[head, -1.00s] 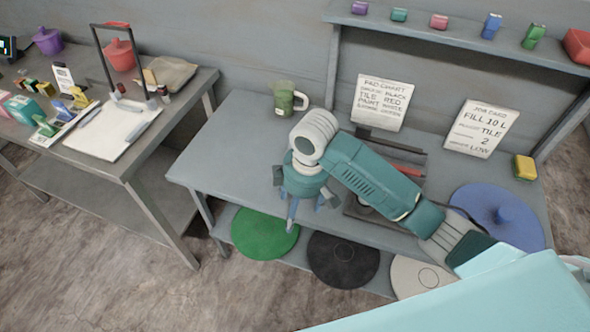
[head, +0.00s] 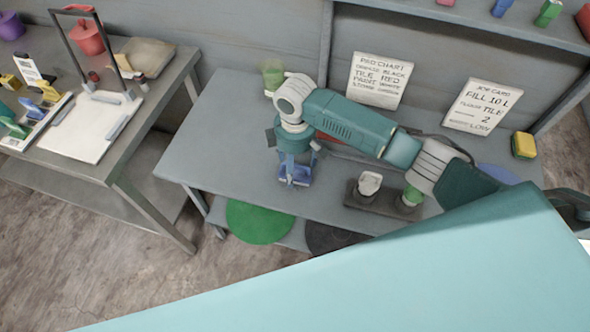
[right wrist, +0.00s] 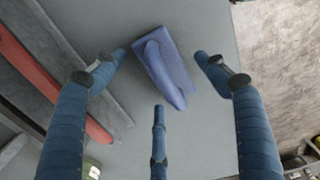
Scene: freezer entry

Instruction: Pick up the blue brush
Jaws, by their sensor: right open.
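The blue brush (head: 299,174) lies on the grey workbench (head: 227,130), near its front edge, below my right gripper (head: 292,181). In the head view the gripper's fingers partly cover it. In the right wrist view the brush (right wrist: 165,68) shows whole, with a broad block and a raised grip, tilted in the picture. My right gripper (right wrist: 160,65) is open, its blue fingers spread around the brush with gaps on the sides. I cannot tell how high the fingertips are above the bench. My left gripper is not in view.
A dark tray (head: 383,200) with a white item stands right of the gripper. A red-edged bar (right wrist: 55,78) lies beside the brush. A green jug (head: 272,76) stands behind my arm. Two cards (head: 380,80) lean at the back. A second table (head: 150,105) stands left.

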